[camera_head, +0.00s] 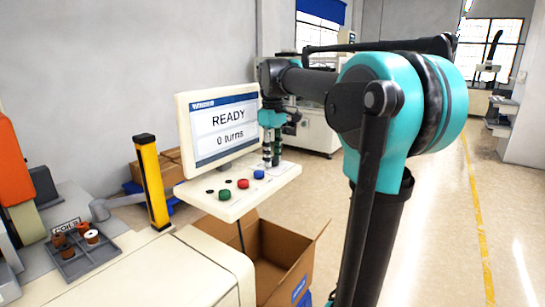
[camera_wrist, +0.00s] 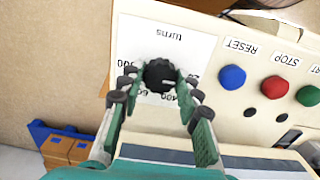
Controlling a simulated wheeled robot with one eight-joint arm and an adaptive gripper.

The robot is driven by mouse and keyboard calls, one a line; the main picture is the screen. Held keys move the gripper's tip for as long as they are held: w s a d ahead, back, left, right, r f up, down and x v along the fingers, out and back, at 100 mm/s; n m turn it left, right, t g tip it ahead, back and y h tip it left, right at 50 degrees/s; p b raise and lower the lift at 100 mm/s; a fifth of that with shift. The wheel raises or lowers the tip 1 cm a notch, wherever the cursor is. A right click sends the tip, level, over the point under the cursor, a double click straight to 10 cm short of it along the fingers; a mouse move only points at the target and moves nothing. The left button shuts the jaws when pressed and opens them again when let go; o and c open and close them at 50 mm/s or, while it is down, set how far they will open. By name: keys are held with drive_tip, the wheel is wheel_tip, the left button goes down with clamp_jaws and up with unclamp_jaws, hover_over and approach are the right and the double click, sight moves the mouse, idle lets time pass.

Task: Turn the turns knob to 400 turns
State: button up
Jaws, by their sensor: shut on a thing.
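The black turns knob (camera_wrist: 160,73) sits on a white dial plate (camera_wrist: 140,40) labelled "turns", with numbers around it partly hidden by my fingers. My gripper (camera_wrist: 160,80) has its two fingertips on either side of the knob, shut on it. A small pale mark shows on the knob; its exact setting is hard to read. In the head view my gripper (camera_head: 271,160) points down at the right end of the control panel (camera_head: 235,198), where it hides the knob. The screen (camera_head: 222,125) reads "READY" and "0 turns".
Blue (camera_wrist: 232,77), red (camera_wrist: 274,88) and green (camera_wrist: 308,96) buttons lie beside the dial; the blue is labelled RESET and the red STOP. An open cardboard box (camera_head: 272,262) stands below the panel. A yellow post (camera_head: 151,180) and a coil tray (camera_head: 82,258) are at left.

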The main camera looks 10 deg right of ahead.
drive_tip(key=shift+m, duration=0.3)
drive_tip(key=m, duration=1.1)
idle(0.5)
drive_tip(key=o, duration=1.2)
drive_tip(key=shift+c, duration=0.2)
drive_tip(key=shift+r, duration=0.1)
wheel_tip(320, 180, up, 12)
